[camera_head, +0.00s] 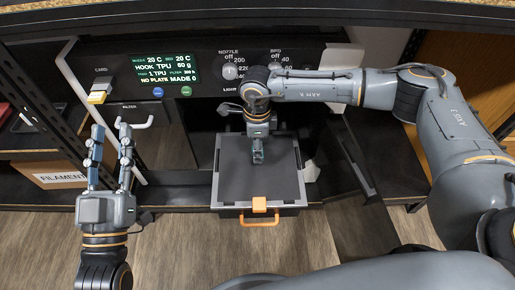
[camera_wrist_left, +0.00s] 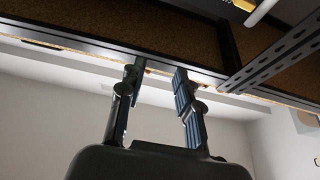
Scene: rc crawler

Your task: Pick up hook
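A white hook-shaped piece (camera_head: 140,124) shows just beyond and right of my left fingertips; I cannot tell whether it is a loose hook or part of the machine. My left gripper (camera_head: 110,132) points upward with its fingers apart and nothing between them. In the left wrist view the two fingers (camera_wrist_left: 155,85) are also apart and empty. My right gripper (camera_head: 257,158) points down over the dark plate in the pulled-out tray (camera_head: 217,178). Its fingers look close together, seen small and from above. No hook shows on the plate.
The machine's display (camera_head: 165,68) reads "HOOK TPU" and "NO PLATE". Two knobs (camera_head: 230,72) are on its panel. An orange handle (camera_head: 260,211) fronts the tray. A filament box (camera_head: 55,175) stands at left, near a metal rack post. A dark door (camera_head: 355,170) hangs open right of the tray.

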